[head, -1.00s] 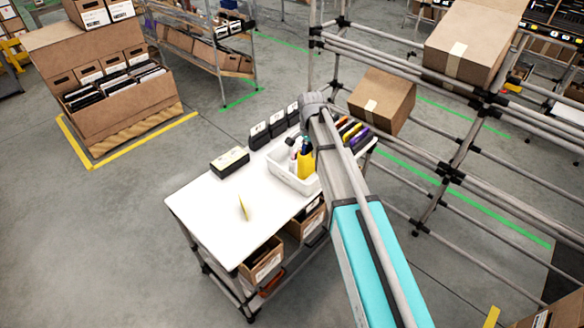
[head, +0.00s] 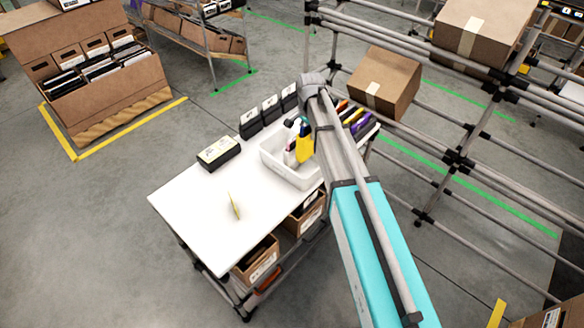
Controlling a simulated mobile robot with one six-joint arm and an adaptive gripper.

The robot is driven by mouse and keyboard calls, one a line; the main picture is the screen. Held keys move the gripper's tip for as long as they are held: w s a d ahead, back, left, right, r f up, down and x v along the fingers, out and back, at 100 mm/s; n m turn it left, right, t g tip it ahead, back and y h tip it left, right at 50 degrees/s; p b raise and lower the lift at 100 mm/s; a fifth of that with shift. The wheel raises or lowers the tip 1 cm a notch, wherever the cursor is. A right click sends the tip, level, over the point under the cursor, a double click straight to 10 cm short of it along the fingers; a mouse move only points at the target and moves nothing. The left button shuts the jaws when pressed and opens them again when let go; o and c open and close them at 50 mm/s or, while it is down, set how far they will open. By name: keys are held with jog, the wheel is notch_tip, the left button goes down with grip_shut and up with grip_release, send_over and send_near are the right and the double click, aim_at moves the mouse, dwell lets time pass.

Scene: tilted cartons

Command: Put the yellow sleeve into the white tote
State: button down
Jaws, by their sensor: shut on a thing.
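The white tote (head: 270,158) stands at the back right of the white table, with bottles (head: 290,152) in it. A yellow upright thing, which I take for the yellow sleeve (head: 304,148), shows over the tote's right part, beside my arm. My gripper (head: 309,130) is largely hidden by my arm and is shut on this sleeve. I cannot tell whether the sleeve is above the tote or partly down inside it. A second, thin yellow piece (head: 235,206) is on the table, left of the tote.
The table top (head: 190,205) is mostly bare at the front. A black box (head: 219,153) and several black holders (head: 270,112) stand along its back. Coloured folders (head: 352,120) are right of my arm. A pipe rack with tilted cartons (head: 383,80) stands at the right.

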aim_at(306, 154)
jog(key=shift+w+a+f, duration=0.1)
jog(key=shift+f, duration=0.4)
jog(key=shift+f+b, duration=0.1)
jog(key=shift+b, duration=0.2)
notch_tip(306, 154, down, 6)
jog(key=b, duration=0.6)
jog(key=shift+f+b, duration=1.9)
jog(key=shift+b, duration=0.05)
jog(key=shift+f, duration=0.15)
jog(key=c, duration=0.5)
grip_release()
jog(key=shift+r, duration=0.2)
